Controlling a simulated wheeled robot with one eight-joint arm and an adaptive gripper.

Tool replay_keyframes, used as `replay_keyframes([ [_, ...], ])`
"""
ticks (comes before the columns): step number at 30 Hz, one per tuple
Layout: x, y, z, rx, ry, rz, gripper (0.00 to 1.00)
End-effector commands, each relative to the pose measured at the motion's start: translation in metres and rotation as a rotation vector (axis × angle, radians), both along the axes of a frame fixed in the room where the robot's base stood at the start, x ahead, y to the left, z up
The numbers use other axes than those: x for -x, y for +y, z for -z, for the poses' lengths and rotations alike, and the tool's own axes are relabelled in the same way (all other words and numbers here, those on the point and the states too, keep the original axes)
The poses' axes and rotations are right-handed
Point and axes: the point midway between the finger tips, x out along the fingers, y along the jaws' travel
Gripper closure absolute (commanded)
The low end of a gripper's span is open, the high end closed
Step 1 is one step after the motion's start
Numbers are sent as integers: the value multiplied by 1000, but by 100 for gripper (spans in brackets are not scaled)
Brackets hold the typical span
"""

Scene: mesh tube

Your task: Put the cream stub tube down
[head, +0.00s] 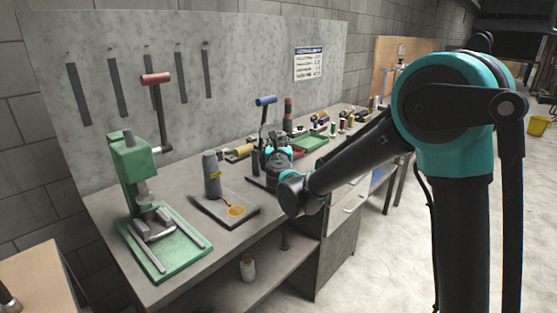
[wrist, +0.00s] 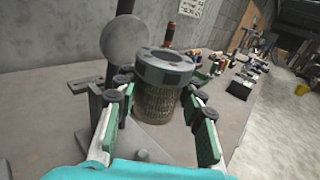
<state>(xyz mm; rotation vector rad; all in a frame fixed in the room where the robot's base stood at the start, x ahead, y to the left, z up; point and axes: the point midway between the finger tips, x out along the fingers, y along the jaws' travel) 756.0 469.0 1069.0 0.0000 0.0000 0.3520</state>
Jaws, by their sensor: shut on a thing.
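The cream stub tube (wrist: 155,103) is a short tan mesh cylinder with a thick dark grey ring (wrist: 165,66) on top. It stands nearly upright between the fingers of my gripper (wrist: 160,88) in the wrist view. My gripper is shut on it, one finger on each side. Its lower end is partly hidden, so I cannot tell whether it touches the surface below. In the head view my gripper (head: 277,158) is low over the middle of the bench, beside a blue-handled lever tool (head: 265,101); my arm hides most of it, and I cannot make out the tube there.
A green press (head: 133,172) with a red handle stands at the bench's left. A grey cylinder (head: 212,174) stands on a plate with a yellow disc (head: 236,211). A green tray (head: 310,142) and several small spools lie farther back. A wall board (head: 230,60) backs the bench.

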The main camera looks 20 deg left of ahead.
Motion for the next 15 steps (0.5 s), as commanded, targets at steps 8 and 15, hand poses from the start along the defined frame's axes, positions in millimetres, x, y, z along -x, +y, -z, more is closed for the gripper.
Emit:
replay_keyframes([
  [8, 0, 0, -51, 0, 0, 0, 100],
  [15, 0, 0, -70, 0, 0, 0, 100],
])
